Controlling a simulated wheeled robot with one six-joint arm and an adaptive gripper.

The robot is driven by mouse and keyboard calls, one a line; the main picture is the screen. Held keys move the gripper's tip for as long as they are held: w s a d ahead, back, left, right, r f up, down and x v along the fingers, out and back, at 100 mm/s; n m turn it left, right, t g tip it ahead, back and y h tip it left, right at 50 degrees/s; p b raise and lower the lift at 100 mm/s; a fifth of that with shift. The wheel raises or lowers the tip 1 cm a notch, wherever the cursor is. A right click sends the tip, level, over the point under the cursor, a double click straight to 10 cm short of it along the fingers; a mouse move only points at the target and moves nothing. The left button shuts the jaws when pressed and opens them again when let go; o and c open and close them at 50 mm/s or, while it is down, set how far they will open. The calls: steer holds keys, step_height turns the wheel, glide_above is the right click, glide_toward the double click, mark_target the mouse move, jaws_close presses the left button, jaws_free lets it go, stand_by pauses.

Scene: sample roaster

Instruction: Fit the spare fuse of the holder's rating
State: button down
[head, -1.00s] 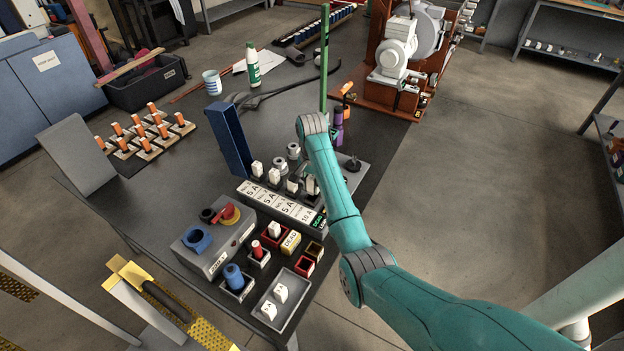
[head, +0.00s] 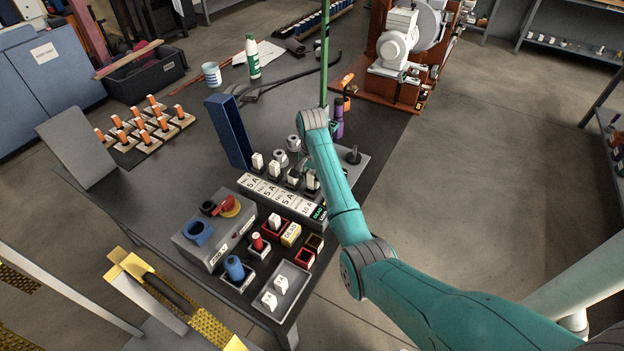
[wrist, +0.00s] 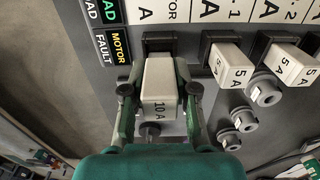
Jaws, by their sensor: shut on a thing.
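In the wrist view my gripper (wrist: 160,88) is shut on a white fuse marked 10 A (wrist: 159,80), one finger on each side. The far end of this fuse is at the black motor holder (wrist: 172,43); I cannot tell how deep it sits. Two white 5 A fuses (wrist: 230,63) (wrist: 291,65) stand in neighbouring holders. In the head view the row of holders has a white label strip (head: 283,200), and my arm partly covers its right end. Two white fuses (head: 281,284) (head: 269,300) lie in a grey tray (head: 295,277).
A tall blue panel (head: 229,133) and a green post (head: 325,60) stand nearby.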

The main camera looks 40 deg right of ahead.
steer(key=shift+f, duration=1.2)
steer(key=shift+r, duration=1.15)
steer(key=shift+f, duration=1.05)
stand_by(0.7)
steer(key=shift+r, duration=1.05)
steer(key=shift+f, duration=1.05)
stand_by(0.5)
steer(key=shift+r, duration=1.05)
